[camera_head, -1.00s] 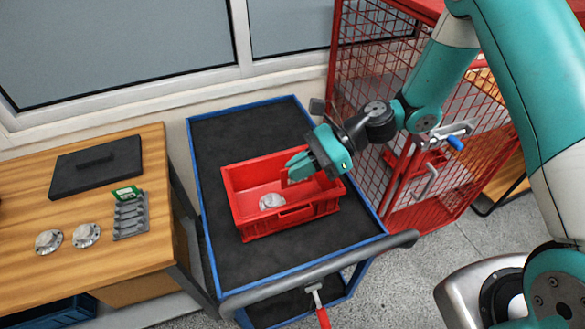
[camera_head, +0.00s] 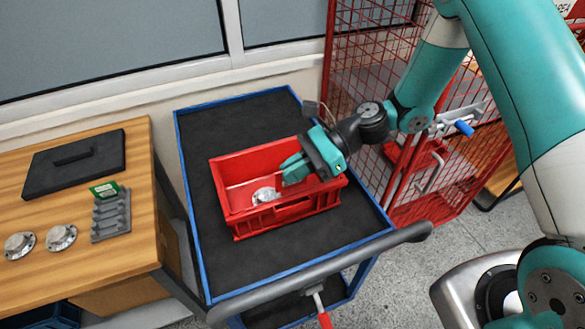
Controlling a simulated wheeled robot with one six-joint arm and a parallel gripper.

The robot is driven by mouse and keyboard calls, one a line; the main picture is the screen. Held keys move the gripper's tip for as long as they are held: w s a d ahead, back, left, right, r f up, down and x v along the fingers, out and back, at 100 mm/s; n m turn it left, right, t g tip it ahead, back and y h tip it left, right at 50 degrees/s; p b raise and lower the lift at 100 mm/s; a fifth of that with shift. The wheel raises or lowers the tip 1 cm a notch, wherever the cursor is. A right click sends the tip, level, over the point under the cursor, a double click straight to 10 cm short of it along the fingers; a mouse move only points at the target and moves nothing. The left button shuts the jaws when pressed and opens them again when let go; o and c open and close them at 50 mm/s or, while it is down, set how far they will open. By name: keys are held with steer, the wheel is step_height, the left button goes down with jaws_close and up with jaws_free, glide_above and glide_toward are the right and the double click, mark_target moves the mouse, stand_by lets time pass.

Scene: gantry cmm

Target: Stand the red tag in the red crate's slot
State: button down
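The red crate (camera_head: 290,211) stands on the black top of a blue-edged cart. My gripper (camera_head: 285,175) is down inside the crate's right half, its teal fingers tilted toward the left. A small upright red piece at the fingertips looks like the red tag (camera_head: 279,185), held between the fingers. It blends with the crate's red walls, so its lower edge and any contact with the crate are unclear. The crate's slot cannot be made out; my gripper and the crate wall hide part of the inside.
A silver round part (camera_head: 265,195) lies in the crate left of my gripper. The wooden bench (camera_head: 85,262) at left holds a grey slotted rack (camera_head: 111,218), a green tag (camera_head: 104,189), two silver flanges and a black plate (camera_head: 75,163). A red mesh cage (camera_head: 350,60) stands behind my arm.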

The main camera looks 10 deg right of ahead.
mark_target(293, 186)
steer(key=shift+f+b, duration=2.05)
steer(key=shift+f, duration=0.3)
steer(key=shift+f+b, duration=0.5)
steer(key=shift+f, duration=0.6)
steer(key=shift+f, duration=0.2)
steer(key=c, duration=1.2)
jaws_free()
steer(key=shift+c, duration=0.2)
steer(key=shift+o, duration=0.5)
steer(key=shift+o, duration=1.1)
steer(key=shift+r+p, duration=0.15)
steer(key=shift+p, duration=0.15)
